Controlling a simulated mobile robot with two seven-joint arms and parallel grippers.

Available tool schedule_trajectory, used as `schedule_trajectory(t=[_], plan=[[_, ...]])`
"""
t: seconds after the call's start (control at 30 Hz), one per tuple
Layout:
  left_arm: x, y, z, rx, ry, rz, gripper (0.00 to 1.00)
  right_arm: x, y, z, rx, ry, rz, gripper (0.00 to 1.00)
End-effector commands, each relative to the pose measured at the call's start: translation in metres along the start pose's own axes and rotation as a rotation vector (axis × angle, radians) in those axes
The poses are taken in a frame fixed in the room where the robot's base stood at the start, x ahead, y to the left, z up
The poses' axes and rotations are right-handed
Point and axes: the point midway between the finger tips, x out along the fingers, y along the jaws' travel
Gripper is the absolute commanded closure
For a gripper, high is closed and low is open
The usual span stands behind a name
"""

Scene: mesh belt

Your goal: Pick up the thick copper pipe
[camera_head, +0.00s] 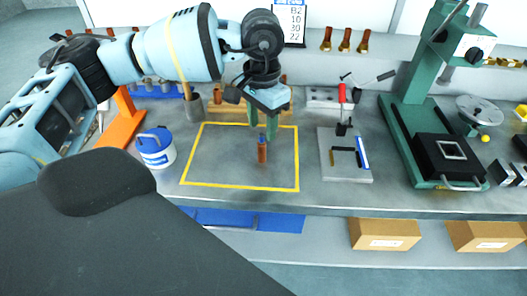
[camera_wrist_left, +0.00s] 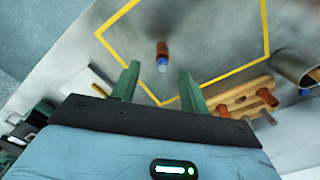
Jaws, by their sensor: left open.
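A copper pipe (camera_head: 262,151) with a blue part stands upright inside the yellow outlined area on the metal bench. It also shows in the left wrist view (camera_wrist_left: 163,48), with its blue part toward the camera. My left gripper (camera_head: 263,125) is open, with green fingers pointing down close by the pipe's upper end in the head view. In the left wrist view the pipe lies beyond the fingertips (camera_wrist_left: 158,72), roughly in line with the gap, and nothing is between them. My right gripper is not in view.
A wooden rack (camera_wrist_left: 238,97) with copper pieces stands behind the outlined area. A blue-and-white tub (camera_head: 156,150) is to the left. A grey plate with a red-handled clamp (camera_head: 342,93) and a green press (camera_head: 412,90) are to the right. The outlined area is otherwise clear.

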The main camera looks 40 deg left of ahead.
Motion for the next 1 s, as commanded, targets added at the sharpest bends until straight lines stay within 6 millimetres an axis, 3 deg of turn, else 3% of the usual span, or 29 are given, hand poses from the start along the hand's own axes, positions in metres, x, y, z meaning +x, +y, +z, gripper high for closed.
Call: schedule_trajectory(t=[0.13, 0.37, 0.7, 1.0], plan=[[0.015, 0.0, 0.0, 0.0, -0.002, 0.0, 0.55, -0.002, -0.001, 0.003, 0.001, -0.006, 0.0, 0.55], [0.023, -0.001, -0.001, -0.001, -0.001, 0.001, 0.55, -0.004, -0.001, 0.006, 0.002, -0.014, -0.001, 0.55], [0.065, -0.005, -0.004, -0.002, -0.001, 0.001, 0.55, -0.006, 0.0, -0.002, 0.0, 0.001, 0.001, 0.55], [0.071, -0.005, -0.004, -0.002, 0.001, 0.002, 0.55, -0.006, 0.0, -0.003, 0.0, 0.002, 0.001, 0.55]])
